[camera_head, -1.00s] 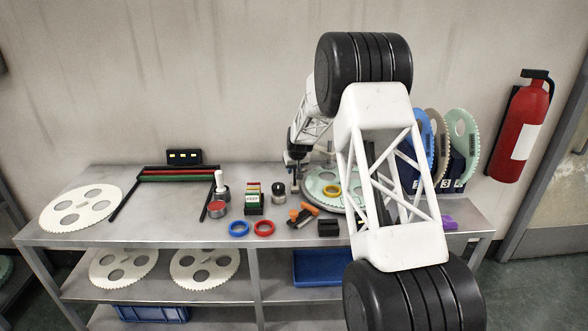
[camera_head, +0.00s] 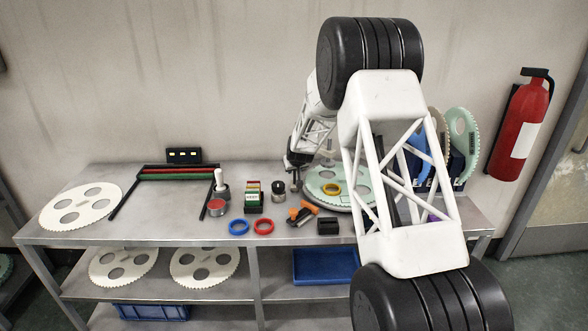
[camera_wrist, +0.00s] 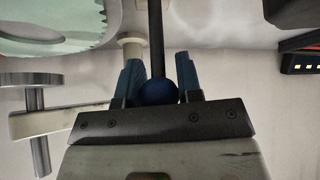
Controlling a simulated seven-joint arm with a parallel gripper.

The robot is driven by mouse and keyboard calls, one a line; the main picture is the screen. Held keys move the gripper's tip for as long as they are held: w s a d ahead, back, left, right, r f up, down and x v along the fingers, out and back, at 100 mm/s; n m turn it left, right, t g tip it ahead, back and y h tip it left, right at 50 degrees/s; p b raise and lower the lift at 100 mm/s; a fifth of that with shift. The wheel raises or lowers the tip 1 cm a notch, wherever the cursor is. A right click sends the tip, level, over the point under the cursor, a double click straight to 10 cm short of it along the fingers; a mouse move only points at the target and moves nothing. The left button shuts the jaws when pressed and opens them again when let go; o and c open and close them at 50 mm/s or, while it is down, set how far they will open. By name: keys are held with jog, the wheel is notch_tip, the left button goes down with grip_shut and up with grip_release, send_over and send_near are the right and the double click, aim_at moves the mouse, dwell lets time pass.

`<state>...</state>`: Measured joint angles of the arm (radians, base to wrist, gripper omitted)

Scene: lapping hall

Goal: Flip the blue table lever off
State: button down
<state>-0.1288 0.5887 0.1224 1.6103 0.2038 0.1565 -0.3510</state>
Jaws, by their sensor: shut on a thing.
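In the wrist view, the blue table lever shows as a round blue knob (camera_wrist: 157,92) on a thin dark rod (camera_wrist: 156,35). My gripper (camera_wrist: 159,74) has its two blue fingers on either side of the knob and is shut on it. In the head view, my gripper (camera_head: 296,162) is small and dark, at the back of the table just left of the pale green toothed disc (camera_head: 322,178). The lever knob cannot be made out there, and my arm covers part of that area.
A yellow ring (camera_head: 332,190) lies on the green disc. Blue (camera_head: 238,227) and red (camera_head: 263,227) rings, an orange-and-black tool (camera_head: 302,212) and a black block (camera_head: 328,226) sit in front. A black box with yellow lights (camera_head: 184,156) stands at the back wall.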

jog(key=c, duration=0.8)
grip_release()
jog(key=shift+r, duration=0.15)
jog(key=shift+v, duration=3.8)
